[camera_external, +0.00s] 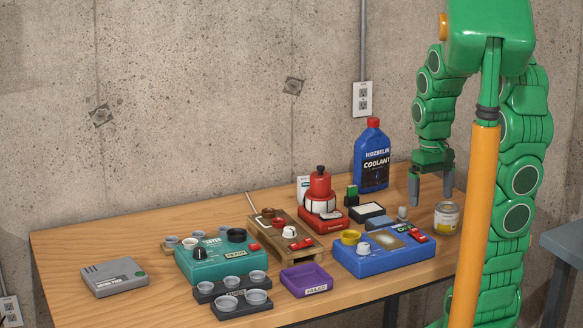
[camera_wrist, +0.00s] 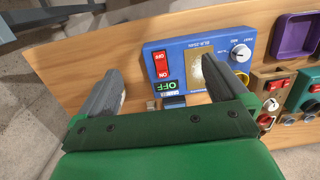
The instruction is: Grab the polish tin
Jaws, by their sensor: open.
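A small metal tin with a yellow and white label (camera_external: 446,218), which appears to be the polish tin, stands upright at the right end of the workbench; its lettering is too small to read. My gripper (camera_external: 431,188) points down above the bench, behind and slightly left of the tin, with its fingers spread and apart from it. In the wrist view my gripper (camera_wrist: 160,78) has nothing held between its two grey fingers. I cannot make out the tin in that view; a finger may hide it.
A blue device (camera_external: 385,252) sits left of the tin and also fills the top of the wrist view (camera_wrist: 187,50). A blue coolant bottle (camera_external: 371,155) stands behind, left of my gripper. A red-topped device (camera_external: 320,200), a purple tray (camera_external: 306,280) and a teal tester (camera_external: 222,262) lie farther left.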

